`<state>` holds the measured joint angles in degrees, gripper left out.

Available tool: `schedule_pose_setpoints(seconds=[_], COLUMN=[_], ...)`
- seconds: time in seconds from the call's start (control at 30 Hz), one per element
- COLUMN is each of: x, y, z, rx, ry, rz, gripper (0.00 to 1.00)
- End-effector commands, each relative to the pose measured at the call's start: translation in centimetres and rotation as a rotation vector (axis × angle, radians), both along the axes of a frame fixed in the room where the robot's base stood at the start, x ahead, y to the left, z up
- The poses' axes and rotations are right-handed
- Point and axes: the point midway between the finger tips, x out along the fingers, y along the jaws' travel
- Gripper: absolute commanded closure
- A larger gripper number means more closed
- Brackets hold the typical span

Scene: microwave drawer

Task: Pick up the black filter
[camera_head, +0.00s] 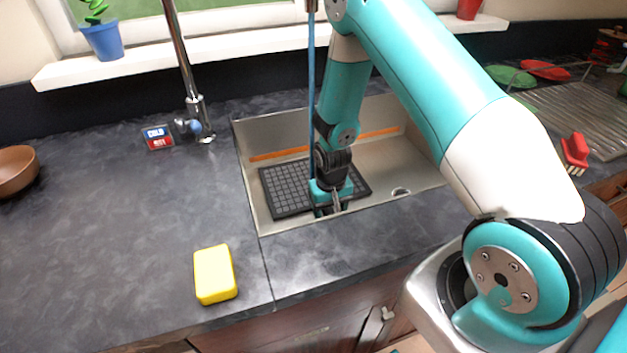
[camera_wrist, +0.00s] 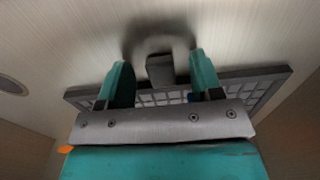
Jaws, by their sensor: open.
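The black filter (camera_head: 285,190) is a flat, dark, gridded rectangle lying in the metal sink in the head view. In the wrist view the filter (camera_wrist: 258,82) spans the picture behind my fingers, with a small dark block (camera_wrist: 160,69) on its edge between them. My gripper (camera_head: 328,208) points down over the filter's near right part in the head view. In the wrist view my gripper (camera_wrist: 160,80) is open, with one teal finger on each side of the block. Whether the fingers touch it I cannot tell. My gripper hides part of the filter.
The sink (camera_head: 405,165) has steep walls close around the filter, and a drain (camera_head: 400,191) at right. A tap (camera_head: 188,80) stands behind its left side. A yellow sponge (camera_head: 215,274) lies on the front counter. A red brush (camera_head: 575,152) lies at right.

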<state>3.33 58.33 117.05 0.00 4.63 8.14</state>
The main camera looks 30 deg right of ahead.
Motion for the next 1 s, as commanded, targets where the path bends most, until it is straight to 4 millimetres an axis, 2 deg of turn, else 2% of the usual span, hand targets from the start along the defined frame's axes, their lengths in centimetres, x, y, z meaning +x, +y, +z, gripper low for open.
schedule_pose_setpoints(seconds=[0.23,0.43,0.47,0.5,0.83,1.0], x=[0.0,0.0,0.0,0.0,0.1,0.1], y=[0.0,0.0,0.0,0.0,0.0,0.0], z=[-0.1,-0.1,-0.1,-0.1,0.3,2.1], rx=[0.000,0.000,0.000,0.000,0.000,-0.001], ry=[-0.001,0.000,0.000,0.000,-0.002,-0.003], rz=[0.000,0.000,0.000,0.000,0.000,0.000], gripper=[0.43,0.89,0.96,0.98,0.98,0.98])
